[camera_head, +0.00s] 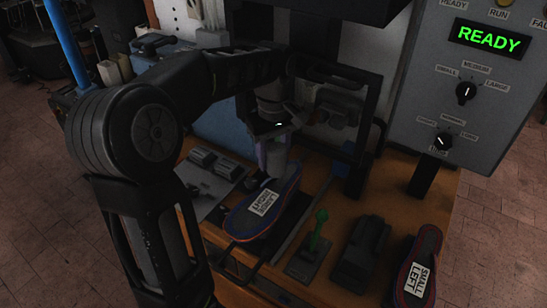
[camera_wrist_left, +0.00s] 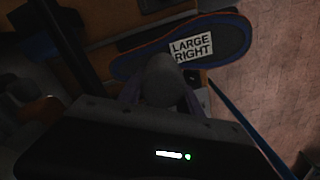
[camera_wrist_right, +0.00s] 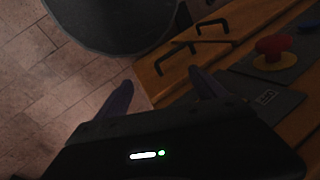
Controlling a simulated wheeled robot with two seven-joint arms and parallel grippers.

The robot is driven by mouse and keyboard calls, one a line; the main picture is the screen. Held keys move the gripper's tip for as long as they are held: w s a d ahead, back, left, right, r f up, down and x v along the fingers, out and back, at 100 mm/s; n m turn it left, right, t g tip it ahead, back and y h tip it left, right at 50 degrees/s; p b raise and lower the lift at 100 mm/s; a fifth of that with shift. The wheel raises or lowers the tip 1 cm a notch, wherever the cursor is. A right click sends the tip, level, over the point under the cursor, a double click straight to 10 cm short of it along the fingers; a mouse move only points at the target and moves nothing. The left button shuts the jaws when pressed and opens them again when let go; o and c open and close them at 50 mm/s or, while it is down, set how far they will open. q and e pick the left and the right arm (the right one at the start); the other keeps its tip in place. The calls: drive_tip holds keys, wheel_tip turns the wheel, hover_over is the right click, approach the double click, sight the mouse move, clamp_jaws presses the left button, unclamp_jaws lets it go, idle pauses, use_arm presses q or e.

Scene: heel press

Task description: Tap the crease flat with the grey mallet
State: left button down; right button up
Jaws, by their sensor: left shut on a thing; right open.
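My left gripper (camera_head: 268,145) is shut on the grey mallet (camera_head: 277,160), whose rounded grey end also shows between the fingers in the left wrist view (camera_wrist_left: 162,80). The mallet is over the far end of the blue-edged sole marked LARGE RIGHT (camera_head: 240,222), which lies on the bench. The sole also shows beyond the mallet in the left wrist view (camera_wrist_left: 222,32). I cannot tell whether the mallet touches it. The crease cannot be made out. My right gripper (camera_wrist_right: 162,92) is open and empty, away from the sole; it is not in the head view.
A black press frame (camera_head: 372,135) stands just right of the mallet. A green-knobbed lever (camera_head: 318,230), a black block (camera_head: 362,255) and a SMALL LEFT sole (camera_head: 428,247) are to the right. The control panel (camera_head: 480,90) reads READY. A red button (camera_wrist_right: 272,46) is near my right gripper.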

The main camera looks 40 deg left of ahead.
sight(274, 143)
idle(0.3)
use_arm(q)
wheel_tip(274, 143, down, 5)
drive_tip(key=b, duration=0.4)
drive_tip(key=shift+f, duration=0.15)
drive_tip(key=shift+r+p, duration=0.3)
drive_tip(key=shift+p, duration=0.1)
wheel_tip(274, 143, up, 5)
drive_tip(key=p, duration=0.3)
drive_tip(key=shift+f, duration=0.2)
drive_tip(key=shift+r, duration=0.1)
drive_tip(key=shift+r, duration=2.4)
